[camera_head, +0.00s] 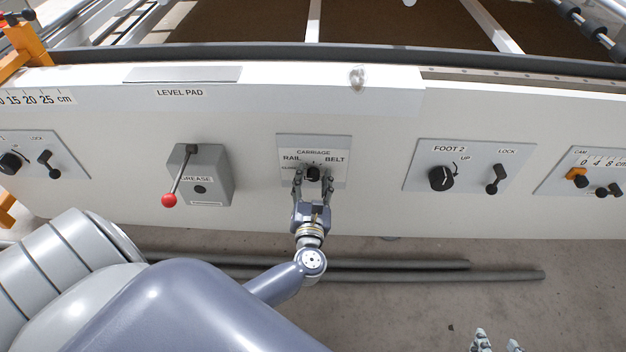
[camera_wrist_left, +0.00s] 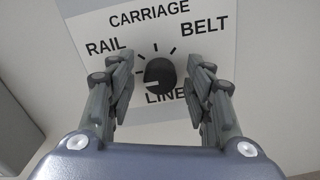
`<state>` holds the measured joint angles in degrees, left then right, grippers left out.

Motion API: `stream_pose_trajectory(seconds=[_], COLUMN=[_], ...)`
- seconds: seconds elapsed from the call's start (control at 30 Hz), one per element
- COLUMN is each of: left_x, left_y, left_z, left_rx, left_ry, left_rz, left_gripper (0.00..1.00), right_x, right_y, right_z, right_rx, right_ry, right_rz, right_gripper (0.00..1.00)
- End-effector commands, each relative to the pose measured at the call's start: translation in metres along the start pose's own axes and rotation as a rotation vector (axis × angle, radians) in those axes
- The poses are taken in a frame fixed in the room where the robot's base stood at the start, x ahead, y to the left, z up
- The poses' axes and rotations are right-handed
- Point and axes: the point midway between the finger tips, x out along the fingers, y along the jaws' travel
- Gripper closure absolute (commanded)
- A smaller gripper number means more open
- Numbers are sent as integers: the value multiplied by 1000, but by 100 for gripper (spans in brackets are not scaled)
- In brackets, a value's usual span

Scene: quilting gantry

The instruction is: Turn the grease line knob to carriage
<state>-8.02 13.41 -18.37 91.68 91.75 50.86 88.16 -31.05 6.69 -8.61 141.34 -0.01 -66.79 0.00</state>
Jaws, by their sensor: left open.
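The grease line knob (camera_head: 313,173) is a round black knob on a light plate (camera_head: 285,146) marked CARRIAGE at the top, RAIL at left and BELT at right. In the left wrist view the knob (camera_wrist_left: 160,73) sits among dark tick marks, with LINE partly visible below it. A small pale mark shows at its lower left. My left gripper (camera_head: 313,176) is open, with one finger on each side of the knob. In the left wrist view a gap shows between the fingers and the knob. My right gripper (camera_head: 498,342) shows only its fingertips, apart, at the bottom edge.
A grey GREASE box (camera_head: 213,168) with a red-tipped lever (camera_head: 169,200) stands out to the left. The FOOT 2 panel (camera_head: 475,150), with a black knob and LOCK switch, is to the right. Grey bars (camera_head: 400,264) lie on the floor below.

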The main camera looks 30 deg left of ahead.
Motion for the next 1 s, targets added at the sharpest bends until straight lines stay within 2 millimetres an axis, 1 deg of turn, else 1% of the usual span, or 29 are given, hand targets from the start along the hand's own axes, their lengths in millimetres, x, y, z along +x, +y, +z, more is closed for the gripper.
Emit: stream_pose_trajectory(seconds=[0.13, 0.17, 0.2, 0.27, 0.3, 0.33, 0.37, 0.67, 0.87, 0.97, 1.0], left_x=[0, 0, 0, 0, 0, 0, 0, 0, -1, -1, -1], left_y=[0, 0, 0, 0, 0, 0, 0, 0, 0, 0, 0], left_z=[0, 0, 0, 0, 0, 0, 0, 0, 1, 2, 1], left_rx=[0, 0, 0, 0, 0, 0, 0, 17, 87, 147, 175], left_ry=[0, 0, 0, 0, 0, 0, 0, 1, 3, 3, 4], left_rz=[0, 0, 0, 0, 0, 0, 0, 0, 0, 0, 0], left_gripper=[53, 57, 66, 80, 89, 96, 97, 97, 97, 97, 97], right_x=[0, 0, 0, 0, 0, 0, 0, -2, -11, -21, -27], right_y=[0, 0, 0, 0, 0, 0, 0, 0, 5, 7, 8], right_z=[0, 0, 0, 0, 0, 0, 0, 2, 34, 56, 66], right_rx=[0, 0, 0, 0, 0, 0, 0, 0, 4, 8, 9], right_ry=[0, 0, 0, 0, 0, -1, -1, -17, -159, -264, -312], right_rz=[0, 0, 0, 0, 0, 0, 0, 0, 9, 15, 17], right_gripper=[60, 60, 60, 60, 60, 60, 60, 60, 60, 60, 60])
